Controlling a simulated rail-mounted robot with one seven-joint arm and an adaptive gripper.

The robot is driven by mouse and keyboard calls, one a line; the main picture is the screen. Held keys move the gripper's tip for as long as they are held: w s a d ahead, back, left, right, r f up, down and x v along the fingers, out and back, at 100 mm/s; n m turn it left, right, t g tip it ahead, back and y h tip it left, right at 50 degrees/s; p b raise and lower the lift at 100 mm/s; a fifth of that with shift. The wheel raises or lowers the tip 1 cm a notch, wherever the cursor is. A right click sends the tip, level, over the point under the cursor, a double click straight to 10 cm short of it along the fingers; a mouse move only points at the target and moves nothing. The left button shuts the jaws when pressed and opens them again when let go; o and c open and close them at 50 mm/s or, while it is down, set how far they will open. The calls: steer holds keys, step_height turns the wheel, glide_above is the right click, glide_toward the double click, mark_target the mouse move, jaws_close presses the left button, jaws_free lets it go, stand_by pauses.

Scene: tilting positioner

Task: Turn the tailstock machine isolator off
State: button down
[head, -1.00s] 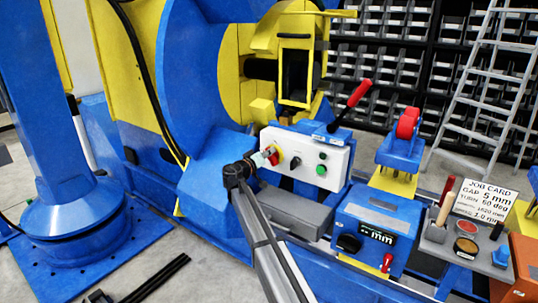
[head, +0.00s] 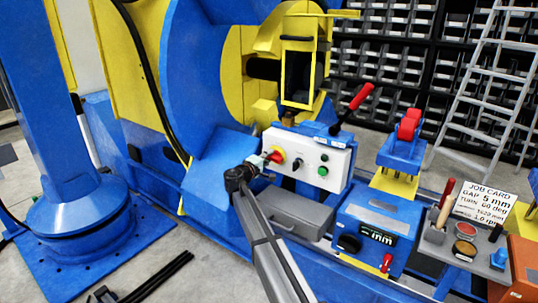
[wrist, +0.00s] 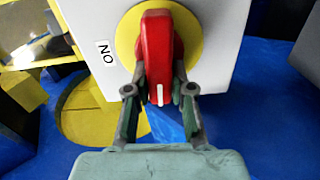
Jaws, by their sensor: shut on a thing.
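The tailstock isolator is a red handle (wrist: 155,45) on a yellow disc (wrist: 128,38), on the white front of a control box (head: 325,158). My gripper (wrist: 160,88) is shut on the red handle, one finger on each side. In the wrist view the handle stands nearly upright, with its white line at the lower end, toward my gripper. An ON label (wrist: 105,54) sits left of the disc. In the head view my gripper (head: 268,159) reaches the handle at the box's left end and partly hides it.
A black knob (head: 299,165) and a green button (head: 322,171) sit right of the isolator. A red-handled lever (head: 358,98) rises behind the box. A grey case (head: 300,215) lies below it. A blue unit with a display (head: 377,237) stands at lower right.

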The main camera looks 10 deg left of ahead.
steer(key=shift+w+f+n, duration=0.1)
steer(key=shift+n, duration=0.4)
steer(key=c, duration=1)
jaws_free()
steer(key=v, duration=1.2)
steer(key=shift+d, duration=0.1)
